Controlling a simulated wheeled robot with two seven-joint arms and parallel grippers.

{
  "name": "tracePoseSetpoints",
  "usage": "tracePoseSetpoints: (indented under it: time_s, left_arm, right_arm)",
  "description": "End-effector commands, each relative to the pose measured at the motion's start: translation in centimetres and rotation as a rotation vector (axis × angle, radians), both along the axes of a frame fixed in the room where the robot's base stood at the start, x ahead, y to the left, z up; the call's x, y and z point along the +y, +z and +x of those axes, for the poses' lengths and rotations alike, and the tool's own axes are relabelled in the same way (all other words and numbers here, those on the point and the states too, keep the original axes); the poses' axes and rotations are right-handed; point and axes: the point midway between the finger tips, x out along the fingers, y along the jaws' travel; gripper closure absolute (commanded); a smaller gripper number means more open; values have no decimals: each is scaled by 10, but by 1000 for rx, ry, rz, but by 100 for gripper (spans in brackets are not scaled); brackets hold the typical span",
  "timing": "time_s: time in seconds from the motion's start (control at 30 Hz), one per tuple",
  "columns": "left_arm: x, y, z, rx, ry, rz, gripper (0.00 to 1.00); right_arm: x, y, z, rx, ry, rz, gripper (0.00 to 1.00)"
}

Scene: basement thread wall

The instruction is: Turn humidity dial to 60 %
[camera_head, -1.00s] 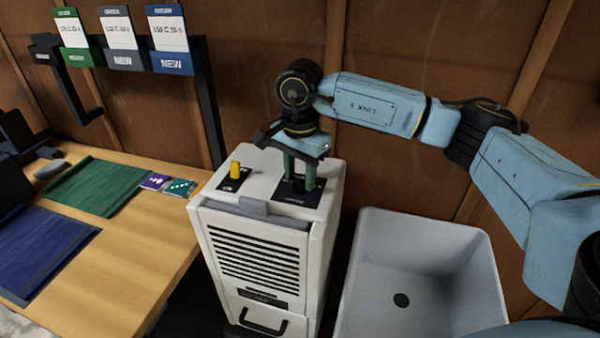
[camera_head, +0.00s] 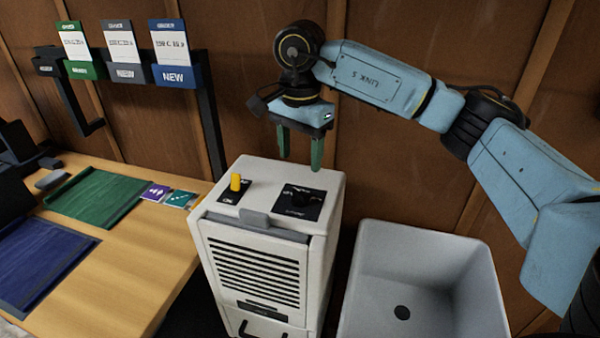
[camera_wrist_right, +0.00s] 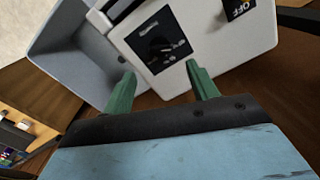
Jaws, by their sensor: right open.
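The humidity dial (camera_head: 303,198) is a dark knob on a black plate on top of the white dehumidifier (camera_head: 265,215). In the right wrist view the dial (camera_wrist_right: 158,43) shows on its black panel, beyond the fingertips; I cannot read its setting. My right gripper (camera_head: 300,165) is open with two green fingers pointing down, above and behind the dial, apart from it. In the wrist view its fingers (camera_wrist_right: 163,78) are spread with nothing between them. My left gripper is not in view.
A grey basin (camera_head: 415,280) stands to the right. A wooden table (camera_head: 125,265) with green and blue mats is to the left. A wooden wall rises close behind.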

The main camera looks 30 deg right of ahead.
Motion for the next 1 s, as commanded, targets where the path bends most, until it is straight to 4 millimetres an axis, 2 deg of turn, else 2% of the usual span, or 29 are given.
tracePoseSetpoints:
  time_s: [0.03,0.1,0.3,1.0]
  left_arm:
    - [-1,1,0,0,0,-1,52]
    - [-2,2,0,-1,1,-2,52]
    - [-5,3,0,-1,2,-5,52]
    - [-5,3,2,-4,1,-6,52]
  right_arm:
    - [0,13,1,-4,-1,0,42]
    - [0,25,1,-3,0,1,42]
    - [0,46,0,-1,0,0,42]
    - [0,50,0,0,0,0,42]
